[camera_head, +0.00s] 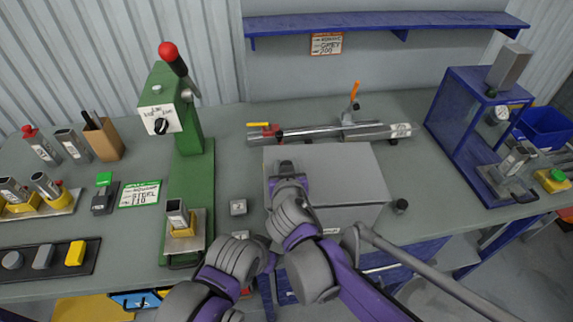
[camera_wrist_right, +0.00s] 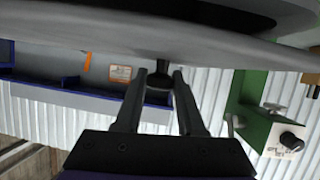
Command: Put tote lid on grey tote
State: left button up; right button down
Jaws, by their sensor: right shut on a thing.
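The grey tote (camera_head: 345,216) stands at the front middle of the bench. The flat grey tote lid (camera_head: 335,165) lies over its top in the head view; I cannot tell whether the lid rests fully on the rim. My right gripper (camera_head: 286,168) is over the left part of the lid. In the right wrist view my right gripper (camera_wrist_right: 160,78) is shut on the lid's dark knob (camera_wrist_right: 162,72), with the lid's grey surface (camera_wrist_right: 150,50) filling the top of that picture. My arm hides the tote's front left. My left gripper is not in view.
A green press (camera_head: 190,150) stands left of the tote. A metal bar fixture (camera_head: 330,132) lies close behind it. A blue-framed press (camera_head: 475,130) stands at the right. A small grey block (camera_head: 238,207) and a dark knob (camera_head: 400,206) flank the tote.

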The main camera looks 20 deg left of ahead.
jog(key=shift+f, duration=0.5)
jog(key=shift+c, duration=2.2)
grip_release()
jog(key=v, duration=1.1)
jog(key=shift+w, duration=0.1)
jog(key=d+f+h, duration=0.1)
jog(key=d, duration=0.2)
jog(key=w+d+m, duration=0.1)
jog(key=d, duration=0.2)
jog(key=w+d+f+h, duration=0.1)
jog(key=d, duration=0.2)
jog(key=shift+w+f+m+g+h, duration=0.15)
jog(key=shift+f+m+g+h, duration=0.15)
jog(key=shift+f, duration=0.05)
jog(key=d+f+m+g+h, duration=0.2)
jog(key=d+f+h, duration=0.15)
jog(key=d, duration=0.75)
jog(key=s+d+f+m+g, duration=0.1)
jog(key=s+d+f+g, duration=0.1)
jog(key=s+d, duration=0.3)
jog(key=s+d+f+m+g, duration=0.1)
jog(key=s+d+f, duration=0.4)
jog(key=d, duration=0.4)
jog(key=shift+s+d+f+g, duration=0.2)
jog(key=shift+s+f+g, duration=0.15)
jog(key=shift+s, duration=0.4)
